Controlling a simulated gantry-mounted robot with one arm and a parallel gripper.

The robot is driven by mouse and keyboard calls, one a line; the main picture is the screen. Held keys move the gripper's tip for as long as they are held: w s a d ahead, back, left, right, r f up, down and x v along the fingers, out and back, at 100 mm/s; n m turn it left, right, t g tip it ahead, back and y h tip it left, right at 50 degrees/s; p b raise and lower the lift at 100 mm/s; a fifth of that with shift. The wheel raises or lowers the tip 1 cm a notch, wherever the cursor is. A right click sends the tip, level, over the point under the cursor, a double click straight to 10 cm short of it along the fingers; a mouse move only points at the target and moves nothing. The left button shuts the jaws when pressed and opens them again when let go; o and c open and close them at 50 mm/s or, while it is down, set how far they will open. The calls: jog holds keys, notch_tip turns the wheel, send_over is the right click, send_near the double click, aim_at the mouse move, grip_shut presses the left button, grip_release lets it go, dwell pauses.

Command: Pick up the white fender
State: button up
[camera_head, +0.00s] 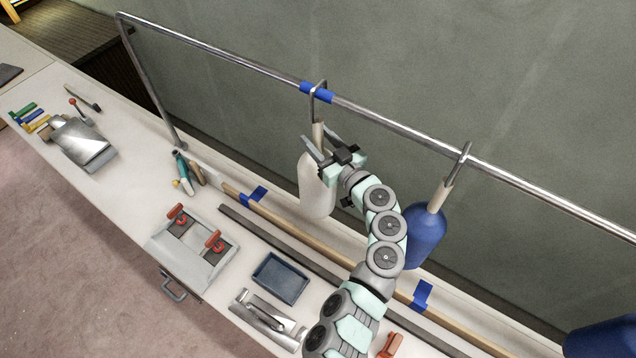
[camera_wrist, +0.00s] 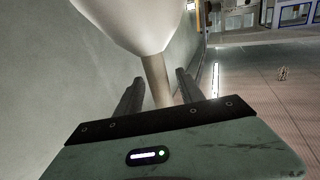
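The white fender (camera_head: 313,188) hangs upright from the metal rail by a hook (camera_head: 318,100), with a tan neck (camera_head: 318,135) at its top. My gripper (camera_head: 321,146) is at the neck, just above the white body, and partly covers the fender in the head view. In the wrist view the white fender (camera_wrist: 135,20) fills the top of the picture. Its tan neck (camera_wrist: 156,80) passes between the two fingers of my gripper (camera_wrist: 159,78). The fingers are open, with a gap showing on each side of the neck.
A blue fender (camera_head: 425,238) hangs to the right, close to my arm. The metal rail (camera_head: 400,127) runs above the bench (camera_head: 130,150). The bench holds a blue tray (camera_head: 280,278), a metal plate with red-handled clamps (camera_head: 190,250) and long strips. A wall stands behind.

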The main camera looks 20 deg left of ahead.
grip_shut()
dwell(1.2)
